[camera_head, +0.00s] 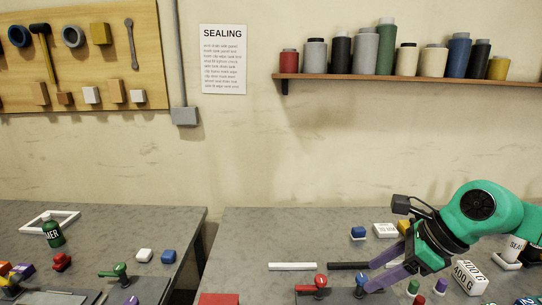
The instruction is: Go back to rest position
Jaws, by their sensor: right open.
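My right gripper (371,275) comes in from the right on a green arm, low over the right table. Its two purple fingers are spread apart and point down to the left. Their tips are close to a small blue-handled clamp (361,284) on a dark plate; I cannot tell whether they touch it. Nothing shows between the fingers. A red-handled clamp (314,283) stands on the same plate, left of the gripper. My left gripper is not in view.
A white bar (292,266) and a black bar (347,266) lie behind the clamps. A white 400 G block (469,278) and small coloured parts lie under and right of my right arm. The left table (190,225) holds a green bottle (53,232). A gap separates the tables.

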